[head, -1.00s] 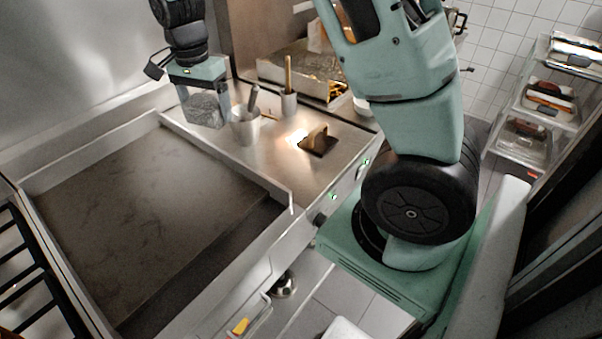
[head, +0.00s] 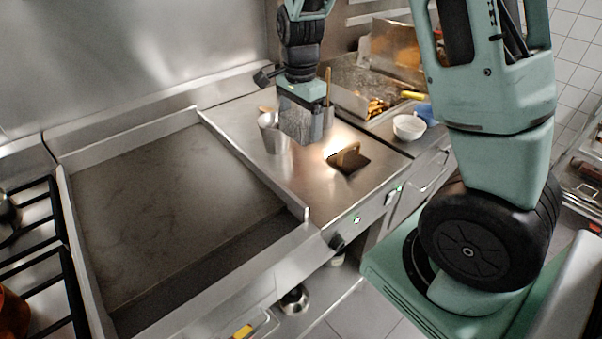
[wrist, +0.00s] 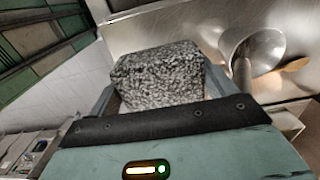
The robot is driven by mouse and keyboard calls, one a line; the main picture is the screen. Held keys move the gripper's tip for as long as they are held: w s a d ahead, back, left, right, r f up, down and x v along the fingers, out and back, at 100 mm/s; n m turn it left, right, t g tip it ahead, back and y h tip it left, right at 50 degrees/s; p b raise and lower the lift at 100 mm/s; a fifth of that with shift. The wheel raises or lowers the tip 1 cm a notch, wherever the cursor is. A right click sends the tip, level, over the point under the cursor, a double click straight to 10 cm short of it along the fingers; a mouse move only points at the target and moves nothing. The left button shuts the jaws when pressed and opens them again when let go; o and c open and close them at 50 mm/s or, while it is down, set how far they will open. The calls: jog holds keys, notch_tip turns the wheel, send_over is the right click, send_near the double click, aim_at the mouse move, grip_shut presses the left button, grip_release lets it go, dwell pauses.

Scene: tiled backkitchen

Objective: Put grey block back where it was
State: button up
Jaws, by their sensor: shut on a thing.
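The grey block (wrist: 160,76) is a speckled, rough-looking block, seen large in the wrist view between the jaws. My gripper (head: 301,118) is shut on it. In the head view the grey block (head: 300,124) hangs below my gripper, over the steel counter (head: 345,195) right of the griddle. Its lower end overlaps the counter in the picture, and I cannot tell how high above it is. A metal cup (head: 272,134) stands just left of the block, and it also shows in the wrist view (wrist: 262,45).
A brown scraper-like tool (head: 348,160) lies on the counter right of the block. The flat griddle (head: 165,200) is at left, with a raised rim. The front counter is clear.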

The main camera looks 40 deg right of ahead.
notch_tip(320, 180, down, 17)
jog(key=shift+r+p, duration=0.1)
jog(key=shift+p, duration=1.05)
jog(key=o, duration=0.9)
jog(key=shift+r+b, duration=0.85)
jog(key=shift+r, duration=2.75)
jog(key=s+a+r+n, duration=0.3)
jog(key=a+r+n, duration=0.15)
jog(key=a, duration=0.25)
jog(key=s+a+r+n+y, duration=0.1)
jog(key=s+a+r+n, duration=0.25)
jog(key=a+n, duration=0.2)
jog(key=s+a+r+n, duration=0.3)
jog(key=s+a+n, duration=0.1)
jog(key=a, duration=0.3)
jog(key=s+a+r+n+b, duration=0.1)
jog(key=s+a+n, duration=0.4)
jog(key=s+n, duration=0.6)
jog(key=shift+s+b, duration=0.9)
jog(key=shift+s, duration=0.5)
